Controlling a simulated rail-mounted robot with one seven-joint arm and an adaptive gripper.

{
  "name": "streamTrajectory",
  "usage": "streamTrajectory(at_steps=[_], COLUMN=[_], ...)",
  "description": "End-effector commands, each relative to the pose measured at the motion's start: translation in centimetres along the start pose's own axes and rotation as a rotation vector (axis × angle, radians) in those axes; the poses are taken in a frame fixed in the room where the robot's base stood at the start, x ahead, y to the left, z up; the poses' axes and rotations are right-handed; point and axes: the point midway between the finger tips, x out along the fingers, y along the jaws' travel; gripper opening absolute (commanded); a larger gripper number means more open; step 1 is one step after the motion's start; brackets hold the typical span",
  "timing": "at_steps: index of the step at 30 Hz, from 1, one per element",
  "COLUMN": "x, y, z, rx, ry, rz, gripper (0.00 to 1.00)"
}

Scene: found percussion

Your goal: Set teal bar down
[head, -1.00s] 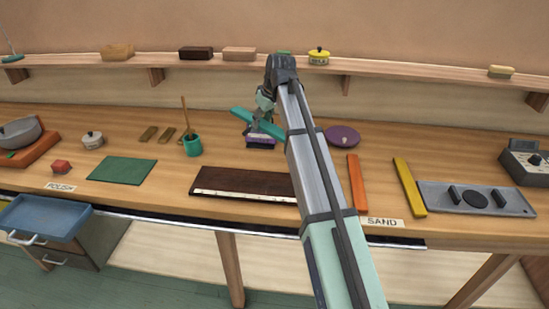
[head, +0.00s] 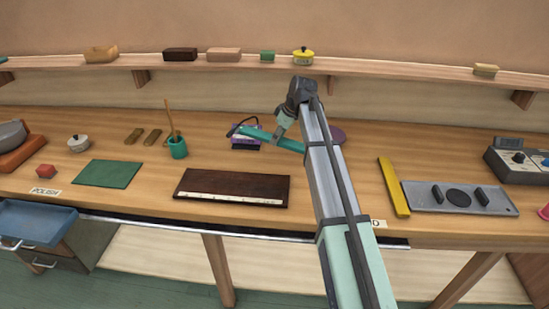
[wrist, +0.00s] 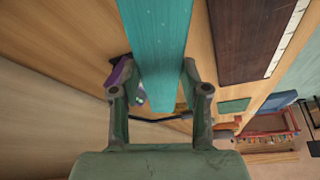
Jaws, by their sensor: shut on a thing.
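How far the bar is above the bench top is hard to tell. Its left end overlaps a purple box (head: 246,147) with a dark cable in the head view.
The dark brown board (head: 235,185) with a pale strip lies in front. A yellow bar (head: 392,187) and a grey plate (head: 455,197) lie to the right. A purple disc (head: 337,135) is partly behind my arm. A teal cup (head: 178,148) stands left.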

Motion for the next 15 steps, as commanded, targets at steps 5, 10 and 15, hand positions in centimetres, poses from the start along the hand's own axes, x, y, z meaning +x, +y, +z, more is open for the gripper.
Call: streamTrajectory(at_steps=[5,10,15], x=[3.7,6.1,6.9], y=[-0.1,0.0,0.0], z=[1.6,2.5,2.8], rx=[0.001,0.001,0.0], ry=[-0.001,0.0,0.001], rz=[-0.002,-0.001,0.0], gripper=[0.0,0.0,0.0])
